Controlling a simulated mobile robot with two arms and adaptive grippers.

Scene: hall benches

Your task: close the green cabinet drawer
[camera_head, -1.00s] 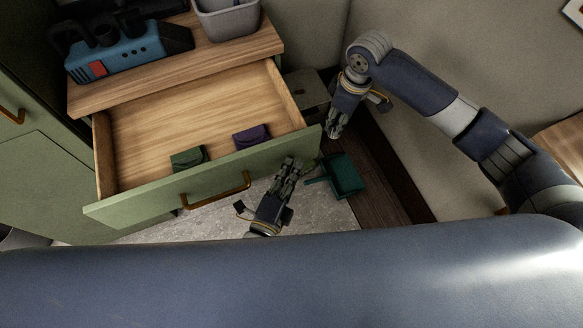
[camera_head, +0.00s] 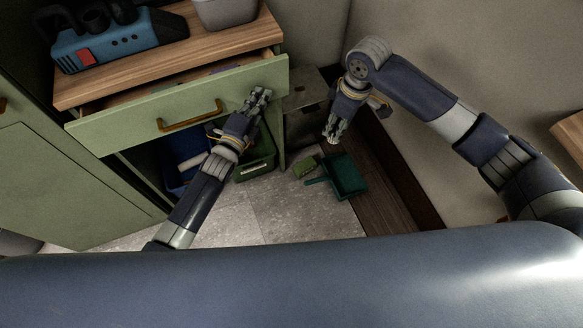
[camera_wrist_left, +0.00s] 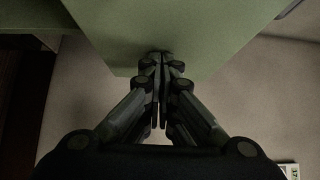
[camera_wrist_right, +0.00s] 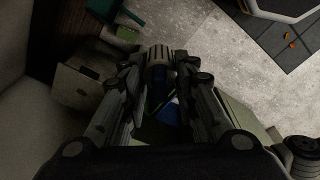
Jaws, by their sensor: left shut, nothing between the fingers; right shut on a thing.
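The green cabinet drawer (camera_head: 120,126) is open by only a narrow gap under the wooden cabinet top (camera_head: 220,48). Its front has a brass handle (camera_head: 190,116). A sliver of purple shows inside; the rest of the contents is hidden. My left gripper (camera_head: 262,95) is shut and empty, its fingertips at the right part of the drawer front. In the left wrist view the closed fingers meet at the green panel (camera_wrist_left: 205,35), seemingly touching it. My right gripper (camera_head: 332,134) is right of the cabinet, apart from the drawer, shut on a grey ribbed thing (camera_wrist_right: 157,56) that I cannot identify.
A blue device (camera_head: 120,42) and a grey bin (camera_head: 225,12) stand on the cabinet top. Blue (camera_head: 178,155) and green (camera_head: 256,165) bins sit below the drawer. A grey box (camera_head: 304,110) stands beside the cabinet. A green dustpan (camera_head: 347,176) lies on the floor.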

